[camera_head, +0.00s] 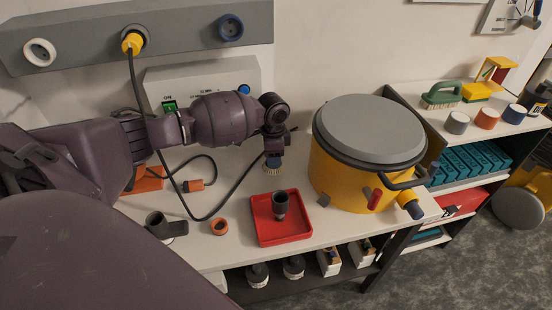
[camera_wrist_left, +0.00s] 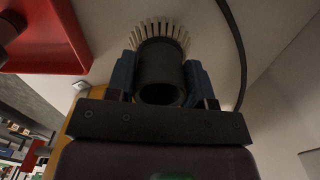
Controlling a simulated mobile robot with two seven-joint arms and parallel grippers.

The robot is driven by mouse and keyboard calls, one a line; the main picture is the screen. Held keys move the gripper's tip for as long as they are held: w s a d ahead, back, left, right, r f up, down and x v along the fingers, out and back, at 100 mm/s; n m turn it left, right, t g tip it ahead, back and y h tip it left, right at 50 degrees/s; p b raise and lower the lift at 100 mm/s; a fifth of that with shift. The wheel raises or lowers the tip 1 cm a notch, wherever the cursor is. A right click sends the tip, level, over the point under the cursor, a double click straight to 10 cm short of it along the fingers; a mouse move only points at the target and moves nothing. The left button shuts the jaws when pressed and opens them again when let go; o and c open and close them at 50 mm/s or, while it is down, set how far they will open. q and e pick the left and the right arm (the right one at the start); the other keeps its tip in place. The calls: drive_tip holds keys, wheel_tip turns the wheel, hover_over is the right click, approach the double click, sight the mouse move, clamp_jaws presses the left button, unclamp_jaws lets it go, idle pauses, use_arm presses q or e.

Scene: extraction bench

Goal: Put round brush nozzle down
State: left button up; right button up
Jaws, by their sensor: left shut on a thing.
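My left gripper (camera_head: 272,158) is shut on the round brush nozzle (camera_head: 272,171), holding it above the bench with the pale bristles down. In the left wrist view the nozzle's dark round collar (camera_wrist_left: 160,75) sits between the two blue fingers (camera_wrist_left: 160,80), with its bristles fanning beyond it. The gripper is behind the red tray (camera_head: 264,238) and left of the yellow drum. A dark, open-mouthed nozzle (camera_head: 281,203) stands upright in the tray. My right gripper is not seen.
The yellow drum (camera_head: 340,185) with a grey lid stands close on the right. A black cable (camera_head: 228,198) loops across the bench behind the tray. Bare bench (camera_head: 235,185) shows behind the tray.

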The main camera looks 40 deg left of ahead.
use_arm(q)
drive_tip(key=shift+f, duration=0.45)
drive_tip(key=shift+r, duration=0.3)
drive_tip(key=shift+f, duration=0.15)
drive_tip(key=o, duration=1.1)
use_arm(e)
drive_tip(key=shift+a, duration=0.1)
use_arm(q)
wheel_tip(320, 180, up, 12)
drive_tip(key=p, duration=0.2)
drive_tip(key=shift+p, duration=0.35)
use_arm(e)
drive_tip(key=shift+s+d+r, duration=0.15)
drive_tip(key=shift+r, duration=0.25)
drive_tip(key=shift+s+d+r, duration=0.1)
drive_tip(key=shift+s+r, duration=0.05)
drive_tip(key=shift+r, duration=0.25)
